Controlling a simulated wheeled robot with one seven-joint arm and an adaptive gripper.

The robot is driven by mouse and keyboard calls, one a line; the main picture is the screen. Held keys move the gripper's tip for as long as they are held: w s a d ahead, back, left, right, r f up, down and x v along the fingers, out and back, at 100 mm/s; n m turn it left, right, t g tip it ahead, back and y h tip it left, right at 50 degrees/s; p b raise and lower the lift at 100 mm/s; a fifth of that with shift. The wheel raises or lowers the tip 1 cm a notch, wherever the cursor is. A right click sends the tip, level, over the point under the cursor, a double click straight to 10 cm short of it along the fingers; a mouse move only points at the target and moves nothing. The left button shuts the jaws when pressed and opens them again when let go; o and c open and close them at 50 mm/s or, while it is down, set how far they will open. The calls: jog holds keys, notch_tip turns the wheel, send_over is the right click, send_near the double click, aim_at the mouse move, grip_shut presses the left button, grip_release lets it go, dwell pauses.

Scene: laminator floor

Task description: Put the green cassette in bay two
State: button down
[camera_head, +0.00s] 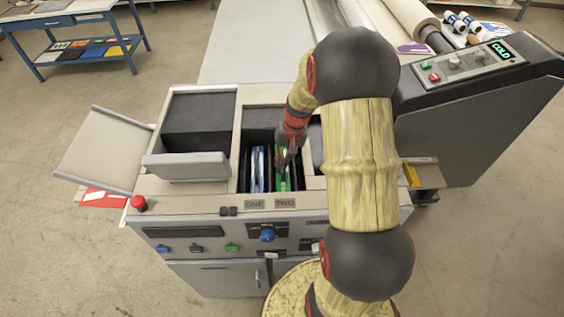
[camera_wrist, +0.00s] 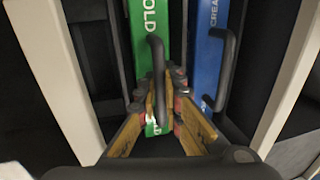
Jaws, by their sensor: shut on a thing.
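The green cassette (camera_head: 282,178) sits in the slot behind the label TWO (camera_head: 285,203), beside the blue cassette (camera_head: 257,170) behind the label ONE (camera_head: 254,204). In the wrist view the green cassette (camera_wrist: 147,50) is marked "OLD" in the visible part, and the blue cassette (camera_wrist: 208,55) is on its right. My gripper (camera_wrist: 160,100) is shut on the black handle of the green cassette. In the head view my gripper (camera_head: 284,155) reaches down into the opening. How deep the cassette sits is hidden.
Dark walls and pale rims (camera_wrist: 292,80) border the opening closely. An open lid (camera_head: 187,168) stands left of it. A red knob (camera_head: 139,203) is at the front left corner.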

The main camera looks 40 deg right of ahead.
jog(key=shift+f+b, duration=0.3)
jog(key=shift+f, duration=0.15)
dwell(0.3)
jog(key=c, duration=1.9)
grip_release()
jog(key=r, duration=0.4)
jog(key=s+d+r, duration=0.1)
jog(key=r, duration=0.3)
jog(key=d+r, duration=0.1)
jog(key=r, duration=0.2)
jog(key=shift+s+r, duration=0.2)
jog(key=shift+r, duration=0.2)
